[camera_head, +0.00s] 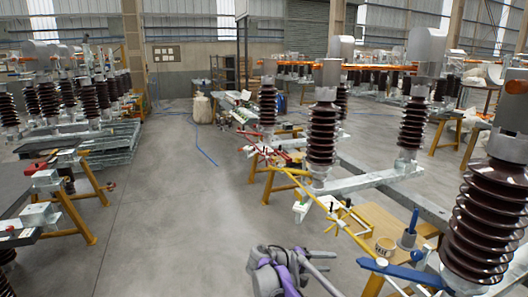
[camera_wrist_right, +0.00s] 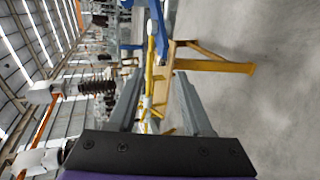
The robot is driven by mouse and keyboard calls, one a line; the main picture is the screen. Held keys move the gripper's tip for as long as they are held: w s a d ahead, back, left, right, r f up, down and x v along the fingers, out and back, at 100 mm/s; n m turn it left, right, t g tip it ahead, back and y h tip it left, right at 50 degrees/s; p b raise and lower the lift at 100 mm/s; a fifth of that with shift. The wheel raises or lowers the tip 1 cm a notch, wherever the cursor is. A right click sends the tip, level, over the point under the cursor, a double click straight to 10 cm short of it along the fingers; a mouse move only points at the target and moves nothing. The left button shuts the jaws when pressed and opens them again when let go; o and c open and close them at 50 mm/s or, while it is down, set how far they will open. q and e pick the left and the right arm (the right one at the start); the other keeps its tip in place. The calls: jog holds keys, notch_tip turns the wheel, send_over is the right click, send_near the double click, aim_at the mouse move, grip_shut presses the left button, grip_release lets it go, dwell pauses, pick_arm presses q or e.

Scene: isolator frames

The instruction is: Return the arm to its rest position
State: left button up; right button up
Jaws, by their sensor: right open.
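My right arm comes in at the bottom of the head view, with purple and grey links. My right gripper (camera_head: 332,272) has its two grey fingers apart and pointing right, with bare floor seen between them. In the right wrist view my right gripper (camera_wrist_right: 160,76) is open. Nothing is held between its fingers. A yellow rod (camera_wrist_right: 151,75) shows beyond the gap; how far it is from the fingertips is hard to tell. My left gripper is not in view.
Right of the arm, a frame carries brown insulators (camera_head: 322,135) and a yellow rod (camera_head: 318,200). A wooden table (camera_head: 375,222) and blue bar (camera_head: 400,270) are near. Yellow trestles (camera_head: 75,215) stand left. The middle floor (camera_head: 180,220) is clear.

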jog(key=s+d+r+y+p, duration=0.1)
jog(key=s+r+y, duration=0.1)
jog(key=s, duration=0.5)
jog(key=s+d+r+m+g+y+p, duration=0.1)
jog(key=s+d+y+p, duration=0.15)
jog(key=s, duration=0.35)
jog(key=s+d+r+y+p, duration=0.1)
jog(key=s+r+y, duration=0.15)
jog(key=s, duration=0.45)
jog(key=s+a+f+m+y+p, duration=0.1)
jog(key=s+a+f+y+p, duration=0.1)
jog(key=s, duration=0.7)
jog(key=s+a+f+m+t+y+p, duration=0.1)
jog(key=s+a+f+m+y, duration=0.1)
jog(key=s, duration=0.8)
jog(key=shift+s+a+f+t+y+p, duration=0.15)
jog(key=shift+a+f+t+y+p, duration=0.2)
jog(key=shift+a+y, duration=0.6)
